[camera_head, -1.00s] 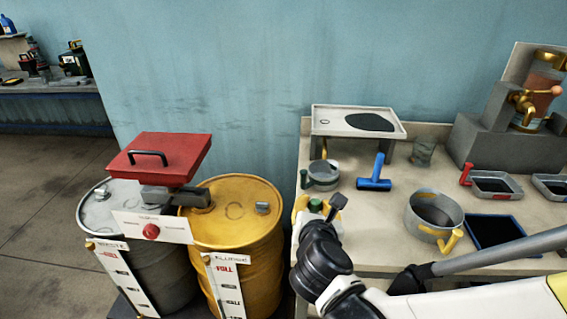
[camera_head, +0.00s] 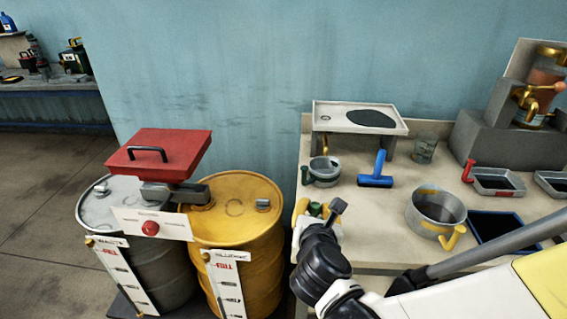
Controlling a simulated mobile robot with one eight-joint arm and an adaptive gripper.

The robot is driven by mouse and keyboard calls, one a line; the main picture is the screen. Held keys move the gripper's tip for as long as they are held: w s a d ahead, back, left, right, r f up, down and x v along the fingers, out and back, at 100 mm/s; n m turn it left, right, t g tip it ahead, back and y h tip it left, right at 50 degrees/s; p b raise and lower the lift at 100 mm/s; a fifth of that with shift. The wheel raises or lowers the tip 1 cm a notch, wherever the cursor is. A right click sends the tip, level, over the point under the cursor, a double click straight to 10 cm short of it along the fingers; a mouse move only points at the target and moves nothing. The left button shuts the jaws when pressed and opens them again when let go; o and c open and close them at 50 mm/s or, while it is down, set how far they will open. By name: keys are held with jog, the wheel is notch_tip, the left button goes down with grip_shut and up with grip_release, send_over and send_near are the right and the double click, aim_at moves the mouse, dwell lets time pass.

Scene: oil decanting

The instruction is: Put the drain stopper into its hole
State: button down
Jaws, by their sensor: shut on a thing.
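My gripper (camera_head: 312,209), with yellow fingers, is at the table's left front edge. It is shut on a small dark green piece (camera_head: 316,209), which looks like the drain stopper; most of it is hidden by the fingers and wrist. The grey drain tray (camera_head: 345,108) stands raised on a stand at the back of the table, beyond and above my gripper. A small round ring in its left part (camera_head: 326,118) looks like the drain hole. A black oil puddle (camera_head: 371,118) lies in the tray's right part. The stopper is well apart from the hole.
A grey cup with a green handle (camera_head: 323,169) stands between my gripper and the tray. A blue squeegee (camera_head: 376,178) and a grey pot (camera_head: 436,206) are to the right.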

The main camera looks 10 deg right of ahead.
jog(key=shift+f, duration=0.55)
jog(key=c, duration=1)
grip_release()
jog(key=shift+v, duration=6.05)
jog(key=shift+d+f, duration=0.1)
